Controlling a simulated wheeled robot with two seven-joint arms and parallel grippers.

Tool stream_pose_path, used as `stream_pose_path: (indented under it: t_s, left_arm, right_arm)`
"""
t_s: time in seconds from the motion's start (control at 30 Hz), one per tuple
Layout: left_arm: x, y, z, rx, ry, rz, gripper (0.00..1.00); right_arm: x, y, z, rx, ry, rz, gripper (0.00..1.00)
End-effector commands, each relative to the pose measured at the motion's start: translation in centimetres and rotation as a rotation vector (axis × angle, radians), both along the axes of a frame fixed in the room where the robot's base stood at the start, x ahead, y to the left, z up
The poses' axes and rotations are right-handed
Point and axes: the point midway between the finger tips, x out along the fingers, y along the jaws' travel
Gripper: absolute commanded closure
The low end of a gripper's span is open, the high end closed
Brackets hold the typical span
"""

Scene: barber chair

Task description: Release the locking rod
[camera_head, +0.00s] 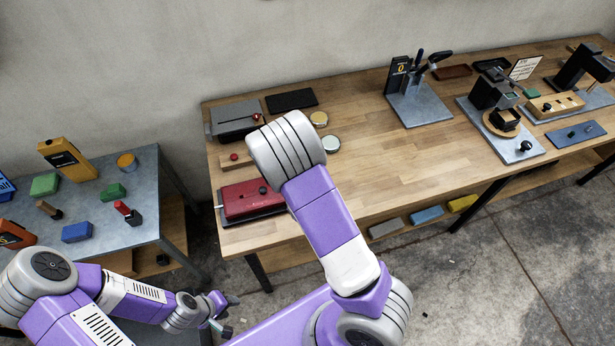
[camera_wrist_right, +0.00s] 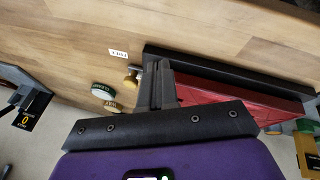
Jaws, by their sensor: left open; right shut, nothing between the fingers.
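A red box on a black base (camera_head: 247,201) sits at the table's left front, its right end hidden behind my right arm. A thin rod end (camera_head: 218,206) sticks out at its left. In the right wrist view, the red box (camera_wrist_right: 235,98) lies beside my right gripper (camera_wrist_right: 160,72), which is shut and empty. A small brass knob (camera_wrist_right: 131,77) is close to the fingertips; I cannot tell if they touch. I cannot tell for sure which part is the locking rod. My left gripper (camera_head: 226,311) is open and empty, low in front of the tables.
A grey device (camera_head: 237,117) with a red knob and two round tins (camera_head: 330,143) stand behind. A lever device (camera_head: 420,95) stands farther right. A grey side table (camera_head: 92,215) with several blocks is at left. The wooden table's middle is clear.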

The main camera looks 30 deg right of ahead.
Motion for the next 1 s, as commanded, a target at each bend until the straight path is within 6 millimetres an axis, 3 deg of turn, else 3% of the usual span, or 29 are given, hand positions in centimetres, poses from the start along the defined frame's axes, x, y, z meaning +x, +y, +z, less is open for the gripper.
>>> stream_pose_path:
  t_s: [0.03, 0.13, 0.33, 0.73, 1.0]
  left_arm:
    - [0.0, 0.0, -0.1, 0.0, -0.001, 0.0, 0.57]
    - [0.0, 0.0, -0.1, 0.0, -0.001, 0.0, 0.57]
    - [0.1, 0.0, 0.0, 0.0, -0.002, 0.001, 0.57]
    - [0.1, 0.0, -0.2, 0.0, -0.002, 0.001, 0.57]
    - [0.1, 0.0, -1.0, 0.0, -0.002, 0.001, 0.57]
  right_arm:
    - [1.4, -0.4, 1.6, -0.039, -0.039, 0.019, 1.0]
    - [3.1, -1.3, 4.0, -0.095, -0.09, 0.035, 1.0]
    - [4.3, -2.0, 5.9, -0.133, -0.125, 0.043, 1.0]
    - [4.5, -2.3, 5.3, -0.134, -0.123, 0.04, 1.0]
    - [6.3, -3.8, 1.5, -0.133, -0.121, 0.039, 1.0]
